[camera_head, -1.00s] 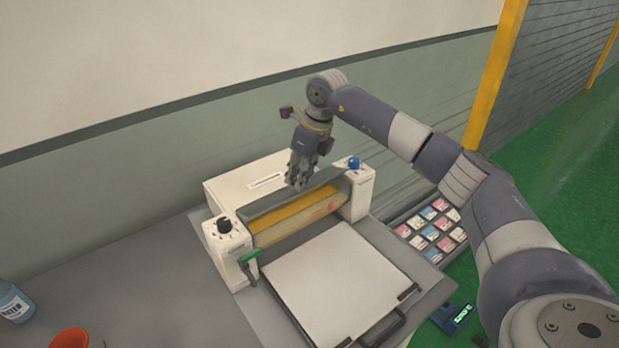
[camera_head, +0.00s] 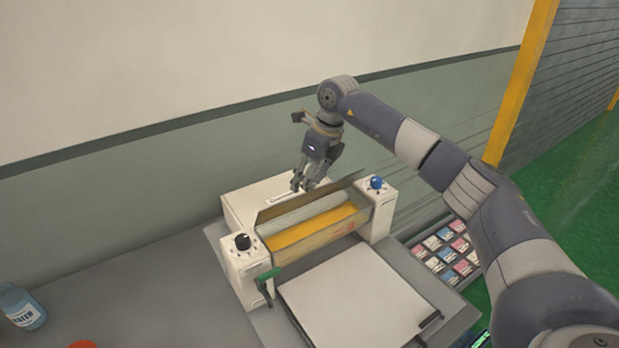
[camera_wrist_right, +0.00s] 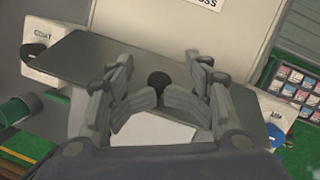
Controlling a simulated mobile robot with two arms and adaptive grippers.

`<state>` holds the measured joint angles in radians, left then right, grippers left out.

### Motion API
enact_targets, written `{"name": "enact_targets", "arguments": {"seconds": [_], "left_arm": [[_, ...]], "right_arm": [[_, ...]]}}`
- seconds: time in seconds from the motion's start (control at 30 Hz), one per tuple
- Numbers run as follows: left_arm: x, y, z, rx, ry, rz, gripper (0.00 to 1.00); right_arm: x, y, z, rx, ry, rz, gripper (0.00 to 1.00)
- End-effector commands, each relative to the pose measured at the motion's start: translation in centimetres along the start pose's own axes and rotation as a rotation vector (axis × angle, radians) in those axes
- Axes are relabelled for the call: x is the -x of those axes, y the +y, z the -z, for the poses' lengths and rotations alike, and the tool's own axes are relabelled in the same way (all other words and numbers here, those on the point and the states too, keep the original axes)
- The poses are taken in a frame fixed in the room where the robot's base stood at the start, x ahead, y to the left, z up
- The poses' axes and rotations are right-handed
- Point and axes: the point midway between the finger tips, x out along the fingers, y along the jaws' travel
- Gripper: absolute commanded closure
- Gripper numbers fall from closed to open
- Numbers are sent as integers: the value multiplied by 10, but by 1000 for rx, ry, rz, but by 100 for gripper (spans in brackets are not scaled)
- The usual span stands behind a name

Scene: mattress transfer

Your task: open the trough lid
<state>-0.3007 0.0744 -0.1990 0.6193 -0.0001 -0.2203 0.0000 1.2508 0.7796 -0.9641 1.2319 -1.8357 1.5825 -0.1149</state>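The trough lid (camera_head: 332,189) is a grey panel standing tilted up at the back of the trough (camera_head: 318,231) on the white machine. A pale roller and an orange strip show inside the open trough. My right gripper (camera_head: 304,185) is behind the lid's raised edge. In the right wrist view, its fingertips (camera_wrist_right: 161,96) converge at a black knob (camera_wrist_right: 158,80) on the lid (camera_wrist_right: 205,65) and appear shut on it; the contact is partly hidden. My left gripper is not in view.
A black dial (camera_head: 242,241) and a blue knob (camera_head: 376,182) top the machine's end blocks. A white plate (camera_head: 355,295) lies in front. A rack of coloured cards (camera_head: 445,250) is at right. The wall is close behind.

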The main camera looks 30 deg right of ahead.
Motion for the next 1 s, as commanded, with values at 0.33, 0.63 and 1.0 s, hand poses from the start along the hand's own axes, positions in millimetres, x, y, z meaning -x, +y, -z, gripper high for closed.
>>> {"name": "enact_targets", "arguments": {"seconds": [0.33,0.63,1.0], "left_arm": [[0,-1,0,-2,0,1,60],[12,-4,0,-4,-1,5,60],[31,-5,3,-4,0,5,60]], "right_arm": [[1,-1,1,-2,1,2,59],[12,-5,-10,-1,0,1,59],[29,-13,-29,-2,-2,0,59]]}}
